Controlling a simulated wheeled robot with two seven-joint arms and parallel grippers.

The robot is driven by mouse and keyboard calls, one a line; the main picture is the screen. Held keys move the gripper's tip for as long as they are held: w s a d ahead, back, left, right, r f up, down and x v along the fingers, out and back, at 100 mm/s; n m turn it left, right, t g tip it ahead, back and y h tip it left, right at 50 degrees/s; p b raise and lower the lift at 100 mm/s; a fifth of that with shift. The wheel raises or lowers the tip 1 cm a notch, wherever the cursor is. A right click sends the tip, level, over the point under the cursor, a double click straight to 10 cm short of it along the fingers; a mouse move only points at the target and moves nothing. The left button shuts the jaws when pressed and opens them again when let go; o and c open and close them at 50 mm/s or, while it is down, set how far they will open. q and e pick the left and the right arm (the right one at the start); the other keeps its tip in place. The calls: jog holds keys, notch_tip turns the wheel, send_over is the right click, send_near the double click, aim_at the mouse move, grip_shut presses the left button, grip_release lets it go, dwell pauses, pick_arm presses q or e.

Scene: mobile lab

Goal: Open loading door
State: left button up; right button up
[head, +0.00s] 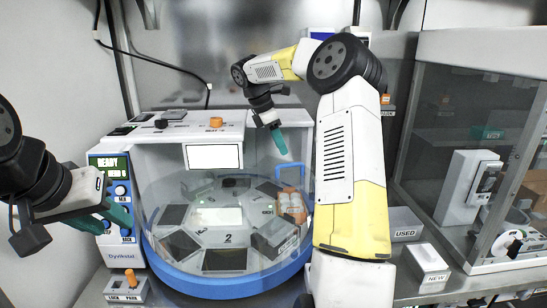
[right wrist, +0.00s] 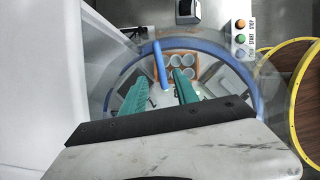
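The machine's clear round cover (head: 165,190) stands over a numbered carousel with a blue base rim (head: 225,284). A blue handle (head: 279,181) stands upright at the cover's right side. It also shows as a blue bar in the right wrist view (right wrist: 160,66). My right gripper (head: 281,150) points down just above and left of the handle. In the right wrist view its green fingers (right wrist: 160,88) are apart, with the bar seen between and beyond them; I cannot tell whether they touch it. My left gripper (head: 108,218) is by the control panel, and its finger gap is unclear.
An orange rack (head: 292,190) with white round items sits in the carousel. The control panel (head: 110,165) reads READY. A glass cabinet (head: 470,130) and boxes marked USED (head: 405,236) and NEW (head: 428,278) stand at the right. My right arm covers the space between.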

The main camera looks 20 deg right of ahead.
jog(key=x, duration=0.6)
jog(key=shift+f, duration=0.15)
jog(key=shift+c, duration=0.5)
grip_shut()
dwell(0.8)
